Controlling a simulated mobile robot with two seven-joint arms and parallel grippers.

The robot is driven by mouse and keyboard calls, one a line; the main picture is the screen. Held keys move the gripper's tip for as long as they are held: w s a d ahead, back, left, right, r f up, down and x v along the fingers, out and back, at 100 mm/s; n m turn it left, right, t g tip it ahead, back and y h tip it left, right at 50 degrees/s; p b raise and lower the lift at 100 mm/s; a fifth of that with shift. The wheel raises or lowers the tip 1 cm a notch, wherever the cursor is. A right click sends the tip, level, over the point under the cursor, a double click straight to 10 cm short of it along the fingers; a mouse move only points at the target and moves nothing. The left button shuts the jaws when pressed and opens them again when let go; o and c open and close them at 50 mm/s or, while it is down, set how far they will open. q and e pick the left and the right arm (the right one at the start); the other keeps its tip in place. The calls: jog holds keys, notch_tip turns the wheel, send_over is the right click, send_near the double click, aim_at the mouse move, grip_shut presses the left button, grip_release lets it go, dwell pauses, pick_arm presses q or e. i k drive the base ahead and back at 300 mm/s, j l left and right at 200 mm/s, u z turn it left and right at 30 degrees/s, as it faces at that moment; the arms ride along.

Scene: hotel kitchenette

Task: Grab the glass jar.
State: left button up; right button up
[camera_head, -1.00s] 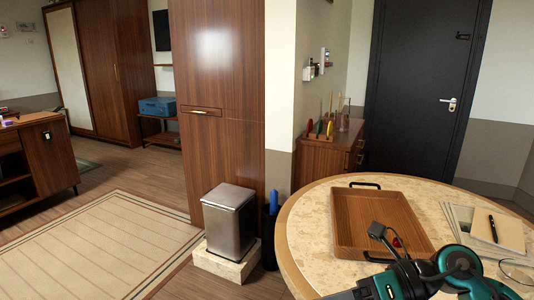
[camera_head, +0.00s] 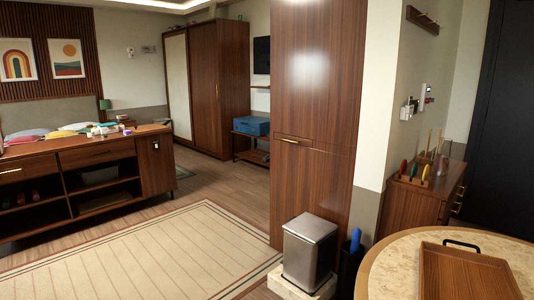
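I cannot make out a glass jar for certain in this view. Small items stand on the wooden side cabinet (camera_head: 417,209) at the right, including a rack of colored pieces (camera_head: 414,174), and they are too small to tell whether one is a glass jar. Several small items also lie on the long wooden counter (camera_head: 105,147) at the left, too small to name. Neither of my grippers is in view.
A round table (camera_head: 385,277) with a wooden tray (camera_head: 465,276) fills the lower right. A metal trash bin (camera_head: 310,253) stands on a pale block beside a wooden panel (camera_head: 312,120). The beige rug (camera_head: 150,250) and the floor to the left are clear.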

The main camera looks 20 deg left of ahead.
aim_at(90, 131)
jog(key=u, duration=1.75)
jog(key=i+l, duration=0.1)
jog(key=i, duration=5.7)
jog(key=i+u, duration=0.35)
jog(key=i, duration=0.25)
jog(key=i+l+u, duration=0.2)
jog(key=i+u, duration=0.15)
jog(key=i, duration=0.25)
